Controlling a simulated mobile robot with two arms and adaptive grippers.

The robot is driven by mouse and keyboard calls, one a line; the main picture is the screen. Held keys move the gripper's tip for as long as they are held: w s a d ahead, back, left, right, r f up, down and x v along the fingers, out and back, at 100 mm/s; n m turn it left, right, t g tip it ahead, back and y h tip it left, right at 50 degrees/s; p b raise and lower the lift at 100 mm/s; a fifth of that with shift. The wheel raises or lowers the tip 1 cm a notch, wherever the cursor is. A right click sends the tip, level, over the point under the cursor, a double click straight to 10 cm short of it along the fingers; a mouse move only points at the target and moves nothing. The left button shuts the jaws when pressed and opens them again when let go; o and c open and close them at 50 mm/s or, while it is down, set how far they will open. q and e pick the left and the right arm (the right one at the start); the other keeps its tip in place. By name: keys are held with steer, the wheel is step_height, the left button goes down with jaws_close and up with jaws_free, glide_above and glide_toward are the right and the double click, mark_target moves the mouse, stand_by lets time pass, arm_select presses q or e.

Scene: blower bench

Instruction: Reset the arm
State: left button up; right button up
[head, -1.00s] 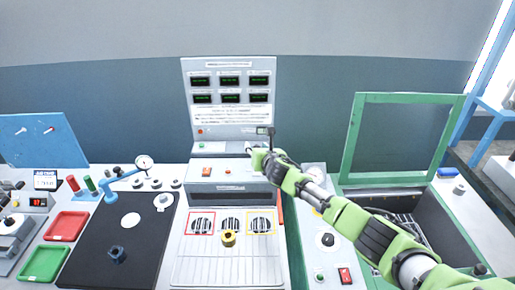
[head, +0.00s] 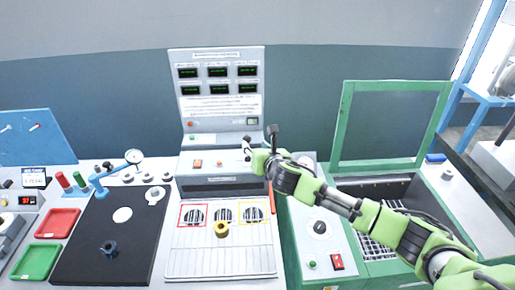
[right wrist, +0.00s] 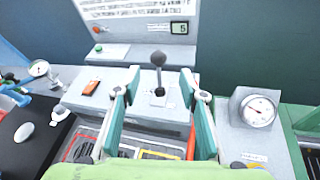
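My right gripper (head: 256,160) reaches in from the lower right over the central console (head: 190,141). In the right wrist view its two teal fingers (right wrist: 158,76) are apart, with nothing held. A lever with a black knob (right wrist: 157,59) stands upright on the console. In the wrist picture it shows between the fingertips and beyond them, with no visible contact. In the head view the lever (head: 247,142) shows just left of the gripper. My left gripper is not in view.
A gauge (right wrist: 258,110) stands right of the lever. A black mat (head: 85,262), red tray (head: 57,223) and green tray (head: 36,262) are at left. A green-framed open lid (head: 336,130) stands at right.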

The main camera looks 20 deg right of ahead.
steer(key=shift+s+r, duration=0.25)
steer(key=shift+s, duration=0.45)
